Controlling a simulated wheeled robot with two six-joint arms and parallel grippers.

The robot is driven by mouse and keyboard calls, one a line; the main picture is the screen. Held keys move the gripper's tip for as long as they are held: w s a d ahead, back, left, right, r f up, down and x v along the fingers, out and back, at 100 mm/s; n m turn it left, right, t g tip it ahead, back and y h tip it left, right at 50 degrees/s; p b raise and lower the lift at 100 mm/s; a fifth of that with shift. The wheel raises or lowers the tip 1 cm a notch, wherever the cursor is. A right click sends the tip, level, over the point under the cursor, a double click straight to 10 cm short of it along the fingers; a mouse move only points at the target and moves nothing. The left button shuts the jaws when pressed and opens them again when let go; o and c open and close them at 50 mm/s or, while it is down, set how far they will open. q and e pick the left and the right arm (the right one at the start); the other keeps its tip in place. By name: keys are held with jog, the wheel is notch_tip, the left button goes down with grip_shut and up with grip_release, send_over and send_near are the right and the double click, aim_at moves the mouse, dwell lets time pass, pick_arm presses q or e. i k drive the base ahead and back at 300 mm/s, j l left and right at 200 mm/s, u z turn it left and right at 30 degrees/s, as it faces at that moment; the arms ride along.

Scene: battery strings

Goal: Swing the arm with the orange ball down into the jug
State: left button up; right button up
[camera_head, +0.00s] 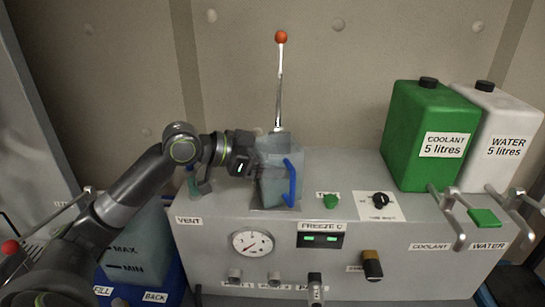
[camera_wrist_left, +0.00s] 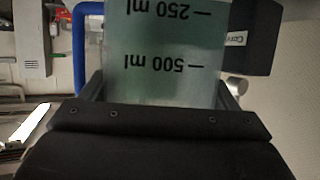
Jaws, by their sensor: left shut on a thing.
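The orange ball (camera_head: 281,37) tops a thin metal arm (camera_head: 279,95) that stands nearly upright behind the jug. The jug (camera_head: 272,182) is grey-green and translucent with a blue handle (camera_head: 291,182), upright on the machine's top. My left gripper (camera_head: 250,160) is shut on the jug from its left side. In the left wrist view the jug (camera_wrist_left: 165,50) sits between the fingers, its 250 ml and 500 ml marks upside down. The arm's foot is hidden behind the jug. My right gripper is not in view.
A green coolant container (camera_head: 412,145) and a white water container (camera_head: 505,125) stand on the machine (camera_head: 400,262) at the right, with levers in front. A gauge (camera_head: 252,243) and a display (camera_head: 320,240) are on its front. A red ball (camera_head: 10,247) shows at lower left.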

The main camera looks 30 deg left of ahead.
aim_at(281, 36)
jog(key=k+j, duration=0.4)
jog(key=k, duration=0.4)
